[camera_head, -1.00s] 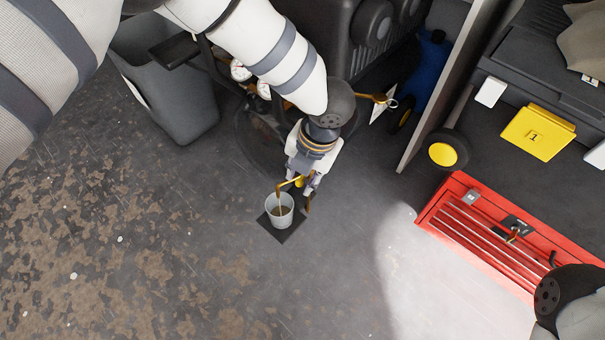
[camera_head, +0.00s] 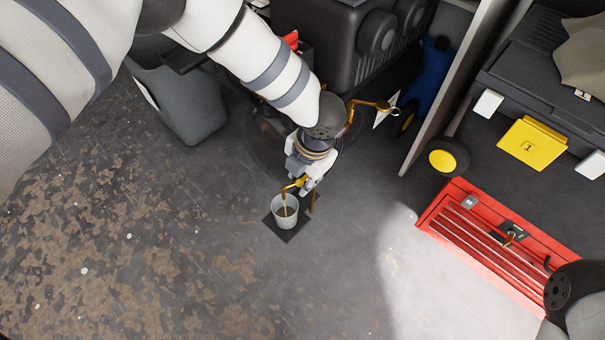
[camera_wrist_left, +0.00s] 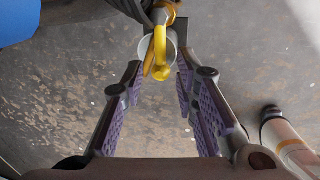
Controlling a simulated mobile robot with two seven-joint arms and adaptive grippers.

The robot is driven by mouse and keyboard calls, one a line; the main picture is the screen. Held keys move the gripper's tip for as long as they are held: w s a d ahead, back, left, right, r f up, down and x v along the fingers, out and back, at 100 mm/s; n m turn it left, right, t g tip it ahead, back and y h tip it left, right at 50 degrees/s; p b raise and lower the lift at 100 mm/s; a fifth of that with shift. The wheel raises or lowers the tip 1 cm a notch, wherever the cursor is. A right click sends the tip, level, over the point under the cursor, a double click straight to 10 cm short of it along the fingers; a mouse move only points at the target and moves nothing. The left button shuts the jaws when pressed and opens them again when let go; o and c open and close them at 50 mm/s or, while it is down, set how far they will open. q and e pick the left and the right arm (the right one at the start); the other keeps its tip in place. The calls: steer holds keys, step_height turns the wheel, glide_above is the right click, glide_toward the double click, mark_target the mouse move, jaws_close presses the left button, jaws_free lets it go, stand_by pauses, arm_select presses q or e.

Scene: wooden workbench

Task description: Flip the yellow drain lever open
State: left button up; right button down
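A yellow bent lever or spout piece (camera_head: 296,184) sits just above a small clear cup (camera_head: 285,217); which part is the lever is hard to tell. Brown-gold liquid shows in the cup, with a brown streak above it. My left gripper (camera_head: 308,190) is beside the yellow piece, pointing down. In the left wrist view its purple-padded fingers (camera_wrist_left: 158,75) are apart, with the yellow piece (camera_wrist_left: 161,72) in the gap at the fingertips. Contact cannot be told. The cup rim shows behind it.
The cup stands on a dark square pad (camera_head: 272,229) on a stained floor. A dark machine (camera_head: 355,60) is behind my left arm, and a grey bin (camera_head: 180,100) is left. A red toolbox (camera_head: 440,215) lies right. The floor in front is clear.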

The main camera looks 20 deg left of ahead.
arm_select(q)
step_height(320, 180, up, 12)
steer(key=d, duration=0.2)
steer(key=shift+s, duration=0.45)
steer(key=shift+d+f, duration=0.1)
